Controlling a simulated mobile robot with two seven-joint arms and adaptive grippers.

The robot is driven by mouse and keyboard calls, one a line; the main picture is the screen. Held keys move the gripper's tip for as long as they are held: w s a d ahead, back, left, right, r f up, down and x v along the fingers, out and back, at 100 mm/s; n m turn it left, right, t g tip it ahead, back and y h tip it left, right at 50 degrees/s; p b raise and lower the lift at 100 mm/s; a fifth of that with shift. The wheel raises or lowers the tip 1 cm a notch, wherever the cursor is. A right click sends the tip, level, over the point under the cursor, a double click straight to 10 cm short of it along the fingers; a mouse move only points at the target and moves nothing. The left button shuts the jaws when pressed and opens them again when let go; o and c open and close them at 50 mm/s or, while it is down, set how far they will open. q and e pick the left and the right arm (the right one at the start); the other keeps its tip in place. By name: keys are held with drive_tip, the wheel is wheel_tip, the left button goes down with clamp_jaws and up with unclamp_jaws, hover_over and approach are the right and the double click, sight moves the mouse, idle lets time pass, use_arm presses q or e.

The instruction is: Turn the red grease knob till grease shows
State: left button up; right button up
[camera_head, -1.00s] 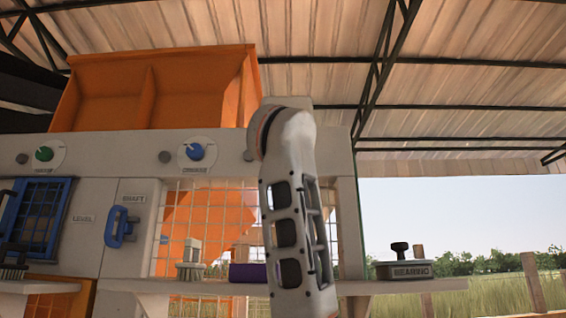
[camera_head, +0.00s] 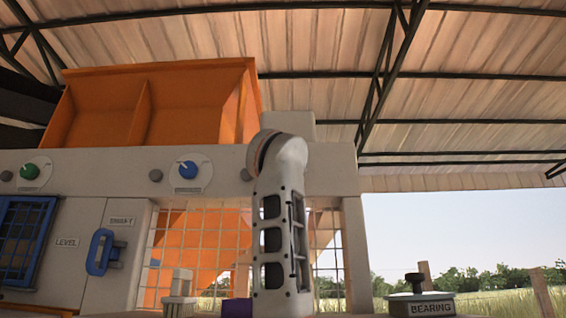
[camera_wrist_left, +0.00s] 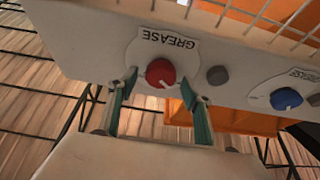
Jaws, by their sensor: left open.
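The red grease knob (camera_wrist_left: 160,73) shows in the left wrist view, on a round white plate (camera_wrist_left: 181,47) marked GREASE, which appears upside down. A white pointer line is on the knob's face. My left gripper (camera_wrist_left: 158,88) is open, with one teal-padded finger on each side of the knob in the picture. I cannot tell whether the fingers touch it. In the head view the red knob is not visible, and a white arm link of mine stands in front of the panel. My right gripper is in neither view.
A blue knob (camera_head: 187,170) and a green knob (camera_head: 30,171) sit along the panel (camera_head: 110,168). Below are a blue handle (camera_head: 104,252) and wire mesh (camera_head: 210,250). An orange hopper (camera_head: 150,105) stands above. A block marked BEARING (camera_head: 422,305) is at the lower right.

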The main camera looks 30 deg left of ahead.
use_arm(q)
drive_tip(key=shift+w+r, duration=0.1)
drive_tip(key=shift+w, duration=0.05)
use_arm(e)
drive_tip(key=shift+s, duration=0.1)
use_arm(q)
drive_tip(key=shift+a, duration=0.1)
drive_tip(key=c, duration=1.1)
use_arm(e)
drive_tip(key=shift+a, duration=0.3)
